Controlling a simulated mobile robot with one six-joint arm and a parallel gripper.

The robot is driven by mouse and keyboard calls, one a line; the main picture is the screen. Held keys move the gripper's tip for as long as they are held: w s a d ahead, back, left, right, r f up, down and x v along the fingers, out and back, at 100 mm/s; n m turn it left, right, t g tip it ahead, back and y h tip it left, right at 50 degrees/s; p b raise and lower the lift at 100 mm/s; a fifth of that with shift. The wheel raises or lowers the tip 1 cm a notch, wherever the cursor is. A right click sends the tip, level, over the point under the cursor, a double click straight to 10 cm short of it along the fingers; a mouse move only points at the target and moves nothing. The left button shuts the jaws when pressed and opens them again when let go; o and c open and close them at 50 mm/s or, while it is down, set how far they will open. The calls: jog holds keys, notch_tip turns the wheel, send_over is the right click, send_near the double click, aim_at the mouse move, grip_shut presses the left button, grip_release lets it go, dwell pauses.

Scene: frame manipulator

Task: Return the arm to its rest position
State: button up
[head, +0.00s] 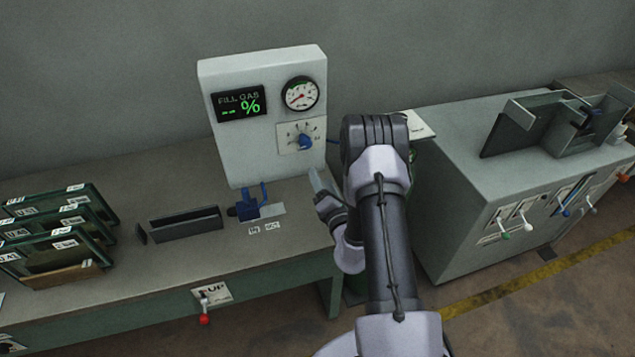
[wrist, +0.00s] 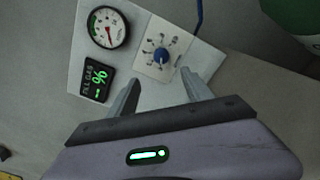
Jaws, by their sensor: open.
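My arm rises from the bottom of the head view and bends at an elbow in front of the bench's right end. My gripper (head: 316,182) is small in that view, in front of the lower right of the white gas panel (head: 225,150), and partly hidden by my wrist. In the wrist view, my gripper (wrist: 163,84) has its two grey fingers spread apart with nothing between them. The panel's blue knob (wrist: 161,55) shows beyond the fingertips, and I see no contact with it.
The panel carries a gauge (head: 300,94) and a green "FILL GAS -- %" display (head: 239,103). A blue clamp fixture (head: 250,206), a dark slotted holder (head: 186,224) and green racks (head: 75,215) stand on the bench. A grey cabinet (head: 450,215) with levers stands right of my arm.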

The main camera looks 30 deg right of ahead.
jog(key=shift+w+d+f, duration=0.1)
jog(key=shift+w+d, duration=0.05)
jog(key=shift+w, duration=0.05)
